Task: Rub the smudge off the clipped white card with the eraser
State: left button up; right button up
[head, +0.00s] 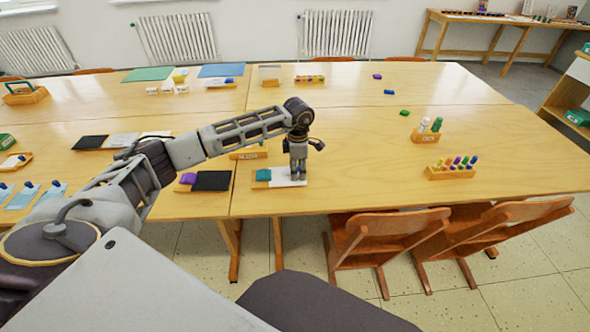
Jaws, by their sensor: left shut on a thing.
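The white card (283,183) lies on a small wooden board at the near edge of the table, with a teal block (263,175) at its left end that looks like the clip. My left gripper (298,177) points straight down over the card's right part, its tips at or just above the surface. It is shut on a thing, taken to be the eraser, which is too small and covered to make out. The smudge cannot be seen; the gripper may cover it. My right gripper is out of view.
A black card with a purple block (188,178) lies to the left. A wooden holder (250,152) stands just behind the white card. A rack of coloured pens (450,173) and a bottle holder (426,136) stand right. The table between is clear. Chairs (385,240) stand in front.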

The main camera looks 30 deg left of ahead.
aim_at(287, 175)
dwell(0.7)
pick_arm(q)
jog(key=shift+s+a+f, duration=0.1)
jog(key=shift+s+a, duration=0.4)
jog(key=shift+a, duration=0.25)
jog(key=shift+s+a, duration=0.45)
jog(key=shift+a, duration=0.25)
jog(key=shift+s+a, duration=0.1)
jog(key=shift+a, duration=0.05)
jog(key=shift+s+a+p, duration=0.25)
jog(key=shift+s+a, duration=0.2)
jog(key=shift+a, duration=0.25)
jog(key=shift+s+a+p, duration=0.25)
jog(key=shift+s+a, duration=0.15)
jog(key=shift+a, duration=0.3)
jog(key=shift+r, duration=0.2)
jog(key=shift+d+r+p, duration=0.1)
jog(key=shift+r+p, duration=1.7)
jog(key=shift+r, duration=1.2)
jog(key=shift+w, duration=0.1)
jog(key=shift+r+p, duration=0.85)
jog(key=shift+r, duration=0.6)
